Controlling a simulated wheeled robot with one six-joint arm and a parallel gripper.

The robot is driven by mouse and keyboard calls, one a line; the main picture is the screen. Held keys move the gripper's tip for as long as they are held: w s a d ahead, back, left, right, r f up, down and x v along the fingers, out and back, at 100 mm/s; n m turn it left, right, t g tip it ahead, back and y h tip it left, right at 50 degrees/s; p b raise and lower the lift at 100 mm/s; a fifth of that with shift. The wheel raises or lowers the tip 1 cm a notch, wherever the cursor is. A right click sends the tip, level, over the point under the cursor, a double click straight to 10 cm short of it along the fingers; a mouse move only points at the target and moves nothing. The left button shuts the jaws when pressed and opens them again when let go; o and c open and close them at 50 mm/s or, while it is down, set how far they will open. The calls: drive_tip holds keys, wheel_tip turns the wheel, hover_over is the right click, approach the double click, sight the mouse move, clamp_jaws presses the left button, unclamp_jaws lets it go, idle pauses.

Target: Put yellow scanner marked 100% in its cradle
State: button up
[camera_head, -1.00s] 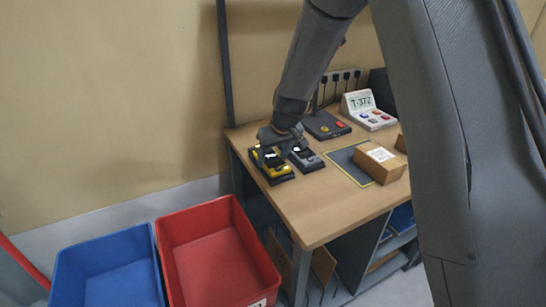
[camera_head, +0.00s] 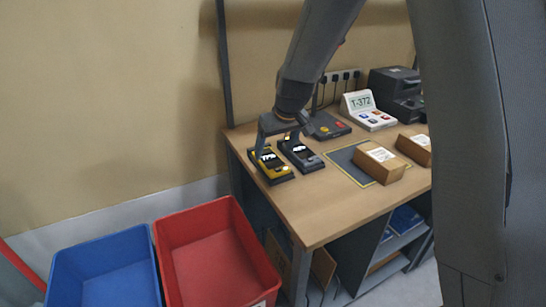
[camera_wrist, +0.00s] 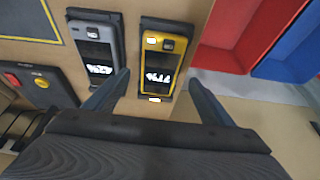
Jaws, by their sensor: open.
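The yellow scanner (camera_head: 270,160) lies face up on a dark base near the table's left edge; it also shows in the wrist view (camera_wrist: 150,62). Its display has white digits, too small and blurred to read surely. A grey scanner (camera_head: 300,153) lies in a similar dark base beside it and also shows in the wrist view (camera_wrist: 93,50). My gripper (camera_head: 279,142) is open and empty above the scanners. In the wrist view its fingers (camera_wrist: 160,78) stand either side of the yellow scanner's near end, apparently above it.
A black pad with coloured buttons (camera_head: 326,125) and a T-372 display unit (camera_head: 366,112) stand behind. A cardboard box (camera_head: 380,165) lies on a dark mat (camera_head: 343,158) to the right. Red (camera_head: 217,255) and blue (camera_head: 108,270) bins stand left of the table.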

drive_tip(key=b+v, duration=0.1)
drive_tip(key=v, duration=0.6)
drive_tip(key=s+d+f+m+g, duration=0.1)
drive_tip(key=s+d, duration=0.3)
drive_tip(key=s, duration=0.4)
drive_tip(key=s+d+f+m+g+h, duration=0.1)
drive_tip(key=s+d+f+m, duration=0.1)
drive_tip(key=s, duration=0.7)
drive_tip(key=s+d+f+m+g, duration=0.1)
drive_tip(key=s+d+f, duration=0.4)
drive_tip(key=s, duration=0.3)
drive_tip(key=shift+s+d+f+m+h, duration=0.25)
drive_tip(key=shift+d+m+h, duration=0.05)
drive_tip(key=shift+d+h, duration=0.1)
drive_tip(key=shift+a, duration=0.1)
